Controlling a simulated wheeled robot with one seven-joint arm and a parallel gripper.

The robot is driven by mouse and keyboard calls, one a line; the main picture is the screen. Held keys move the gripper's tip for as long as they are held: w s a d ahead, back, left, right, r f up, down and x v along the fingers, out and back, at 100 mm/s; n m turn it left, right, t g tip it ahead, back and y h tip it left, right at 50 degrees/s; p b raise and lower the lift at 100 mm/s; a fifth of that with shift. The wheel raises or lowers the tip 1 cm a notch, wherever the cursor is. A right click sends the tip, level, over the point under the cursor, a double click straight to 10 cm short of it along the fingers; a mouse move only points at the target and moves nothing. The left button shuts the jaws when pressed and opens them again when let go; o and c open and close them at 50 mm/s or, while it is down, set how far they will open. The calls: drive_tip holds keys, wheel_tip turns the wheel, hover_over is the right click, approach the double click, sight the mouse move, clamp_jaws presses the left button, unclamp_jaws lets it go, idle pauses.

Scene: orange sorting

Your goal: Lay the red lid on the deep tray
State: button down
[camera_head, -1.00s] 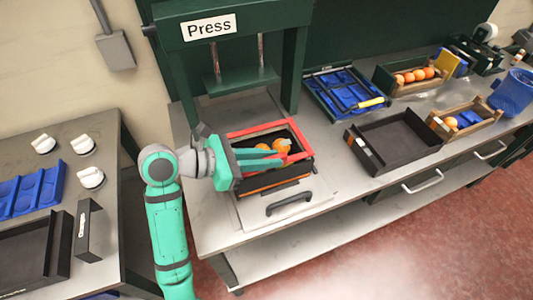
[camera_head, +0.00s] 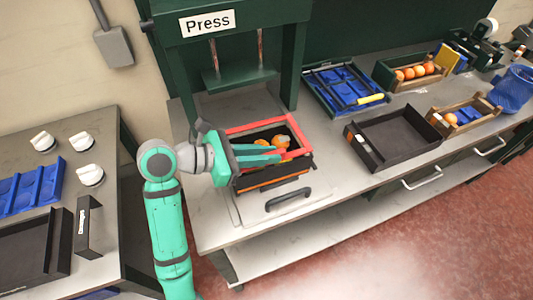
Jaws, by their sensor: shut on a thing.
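The red lid (camera_head: 268,125) shows as a red frame along the back and right of a dark, orange-striped box (camera_head: 275,183) in front of the press. Several oranges (camera_head: 281,141) show inside the frame. This box appears to be the deep tray. My gripper (camera_head: 281,154) reaches in from the left, over the box's opening. Its green fingers are close together, shut on a red part of the lid near their tips. My fingers and wrist hide the lid's left and middle. I cannot tell whether the lid touches the box rim all round.
The green press (camera_head: 240,80) stands close behind the box, and a black handle (camera_head: 289,198) lies in front. To the right are a blue tray (camera_head: 345,88), an empty black tray (camera_head: 398,140) and crates of oranges (camera_head: 464,117).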

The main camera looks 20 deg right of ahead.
idle(0.3)
drive_tip(key=c, duration=1.6)
unclamp_jaws()
drive_tip(key=shift+s+d, duration=0.1)
drive_tip(key=shift+d, duration=0.1)
drive_tip(key=shift+c, duration=0.2)
drive_tip(key=shift+a+r, duration=0.1)
drive_tip(key=shift+r, duration=2.7)
drive_tip(key=shift+a+r, duration=0.1)
drive_tip(key=shift+r, duration=0.5)
drive_tip(key=shift+d+r, duration=0.2)
drive_tip(key=shift+r, duration=0.9)
drive_tip(key=shift+a, duration=0.1)
